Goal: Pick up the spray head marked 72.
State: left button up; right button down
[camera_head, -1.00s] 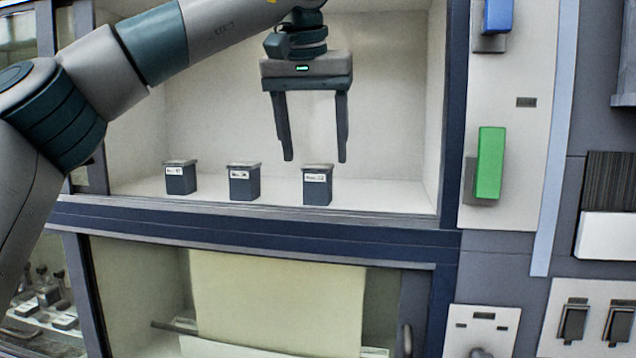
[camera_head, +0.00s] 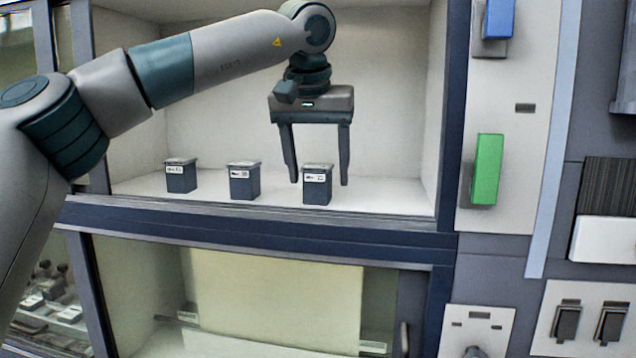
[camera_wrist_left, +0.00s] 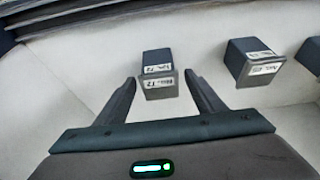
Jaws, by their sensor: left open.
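The spray head marked 72 (camera_head: 317,188) is a small dark box with a pale lid and white label. It stands upright on the shelf, rightmost of three in the head view. In the left wrist view the spray head (camera_wrist_left: 159,82) shows two labels that read 72. My left gripper (camera_head: 318,184) is open and points down over it. In the left wrist view the gripper's fingertips (camera_wrist_left: 160,78) appear to either side of the box, with gaps. I cannot tell how far down its sides they reach. My right gripper is not in view.
Two similar boxes, the middle one (camera_head: 244,182) and the left one (camera_head: 181,177), stand to the left on the white shelf (camera_head: 275,200). A dark blue frame (camera_head: 455,110) bounds the bay on the right. The shelf between the boxes is clear.

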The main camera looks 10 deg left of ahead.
aim_at(319, 164)
pick_arm(q)
jog(key=c, duration=1.4)
jog(key=shift+r, duration=0.2)
jog(key=shift+r+b, duration=0.4)
jog(key=shift+b, duration=0.05)
jog(key=shift+r+b, duration=0.45)
jog(key=shift+r, duration=0.75)
jog(key=s+b, duration=0.2)
jog(key=s, duration=0.1)
jog(key=s+b, duration=0.2)
jog(key=s, duration=0.1)
jog(key=s+b, duration=0.1)
jog(key=s, duration=0.2)
jog(key=shift+s+f+b, duration=0.25)
jog(key=shift+f+b, duration=0.15)
jog(key=s+b, duration=0.3)
jog(key=s, duration=0.5)
jog(key=shift+s+r, duration=0.3)
jog(key=shift+r, duration=0.05)
jog(key=shift+w, duration=0.1)
